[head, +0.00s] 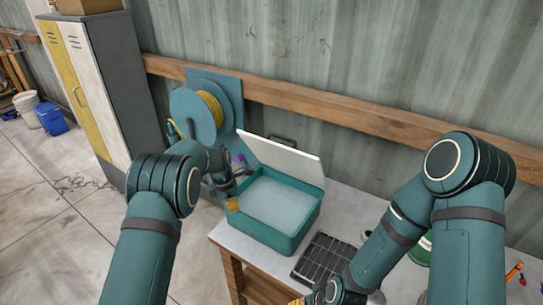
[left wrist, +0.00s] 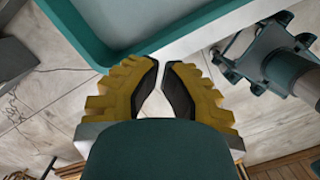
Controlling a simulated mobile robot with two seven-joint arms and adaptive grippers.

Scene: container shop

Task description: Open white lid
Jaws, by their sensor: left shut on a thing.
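The teal box (head: 283,243) stands on the table with a pale interior. Its white lid (head: 282,158) is raised, hinged at the back and tilted up against nothing visible. A dark handle shows behind the lid's top edge. My left gripper (head: 232,204) is at the box's left front corner, below the lid and apart from it. In the left wrist view its yellow fingers (left wrist: 161,75) are close together at the teal box wall (left wrist: 85,38); the tips' contact is hard to see. My right gripper (head: 296,302) is mostly cut off at the bottom edge.
A dark divided tray (head: 324,259) lies on the grey table (head: 347,205) right of the box. A teal hose reel (head: 199,118) with yellow hose is on the wall behind. A locker (head: 92,80) stands at left. An orange-handled tool (head: 513,271) lies far right.

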